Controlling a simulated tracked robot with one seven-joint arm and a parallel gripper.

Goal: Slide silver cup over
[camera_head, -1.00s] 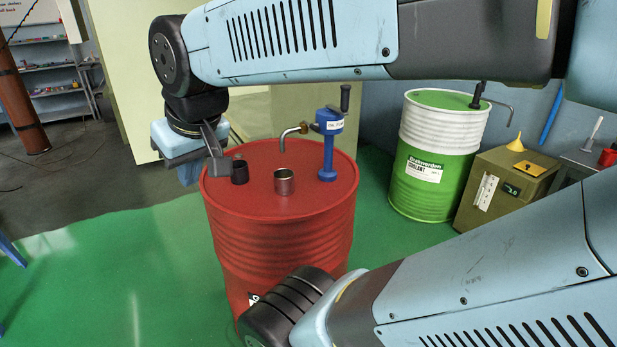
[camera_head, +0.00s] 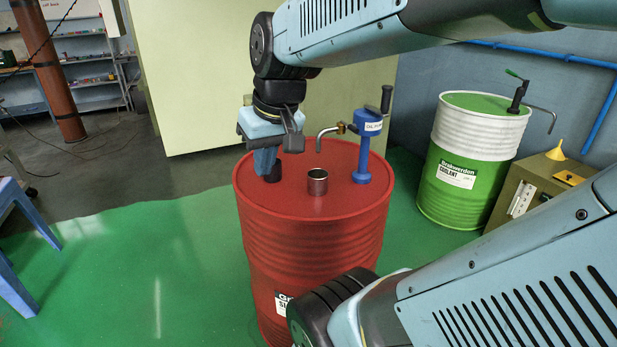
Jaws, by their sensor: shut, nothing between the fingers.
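A clear gap lies between my gripper and the silver cup.
The drum top in front of the cups is bare. A green and white drum (camera_head: 462,150) and an olive box (camera_head: 522,190) stand further right.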

